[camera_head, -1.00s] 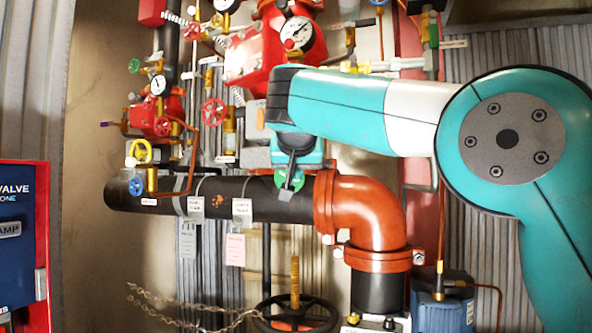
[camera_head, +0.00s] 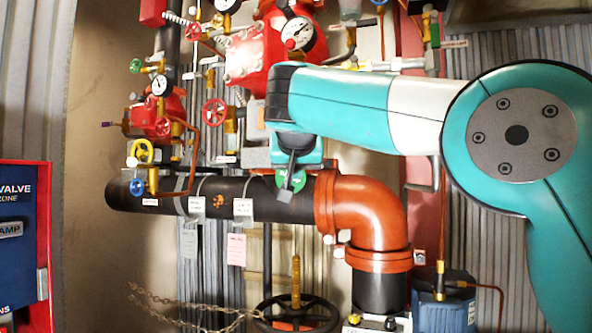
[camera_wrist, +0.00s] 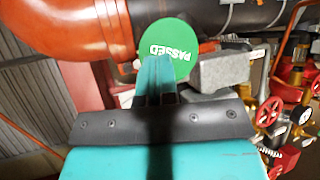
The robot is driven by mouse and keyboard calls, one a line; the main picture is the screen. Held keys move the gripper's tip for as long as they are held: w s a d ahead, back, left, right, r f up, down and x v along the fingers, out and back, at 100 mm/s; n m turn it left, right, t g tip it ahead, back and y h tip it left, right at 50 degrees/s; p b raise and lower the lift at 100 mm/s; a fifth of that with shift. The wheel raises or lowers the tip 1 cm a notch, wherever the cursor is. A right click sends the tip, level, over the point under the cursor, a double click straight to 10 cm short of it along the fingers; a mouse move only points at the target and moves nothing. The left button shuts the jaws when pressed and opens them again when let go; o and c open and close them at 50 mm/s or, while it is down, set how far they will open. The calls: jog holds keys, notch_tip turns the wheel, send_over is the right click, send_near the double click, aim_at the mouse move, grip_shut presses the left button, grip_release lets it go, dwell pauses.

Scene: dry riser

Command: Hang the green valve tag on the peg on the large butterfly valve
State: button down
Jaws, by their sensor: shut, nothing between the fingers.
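The green valve tag (camera_wrist: 178,38) is a round disc that reads PASSED, upside down in the wrist view. In the head view the tag (camera_head: 297,181) shows in front of the black horizontal pipe, just left of the orange elbow. My gripper (camera_wrist: 158,63) is shut with nothing between its fingers. Its fingertips overlap the tag's lower part in the wrist view; I cannot tell whether they touch it. In the head view my gripper (camera_head: 289,172) points down at the tag. I cannot make out the peg or what holds the tag.
The black pipe (camera_head: 270,210) runs left from the orange elbow (camera_head: 370,215). Paper labels (camera_head: 236,248) hang below it. A black handwheel (camera_head: 330,318) with a brass stem and chains are lower down. Red valves and gauges (camera_head: 298,33) crowd above. A blue cabinet (camera_head: 20,255) stands at left.

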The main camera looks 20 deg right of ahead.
jog(key=shift+s+r, duration=0.1)
jog(key=s+a+r+p, duration=0.3)
jog(key=s+r+p, duration=0.1)
jog(key=p, duration=0.1)
jog(key=shift+r, duration=0.4)
dwell(0.3)
jog(key=shift+f, duration=0.1)
dwell(0.3)
jog(key=s+f+n+g+y, duration=0.6)
jog(key=s+f+n+g, duration=0.25)
jog(key=s+f, duration=1.4)
jog(key=s+a+f+n+g+y, duration=0.1)
jog(key=s+f+g, duration=0.2)
jog(key=s+f, duration=0.4)
jog(key=s, duration=0.3)
jog(key=shift+s+a+n+y, duration=0.15)
jog(key=shift+s+n+y, duration=0.15)
jog(key=shift+s+n, duration=0.1)
dwell(2.3)
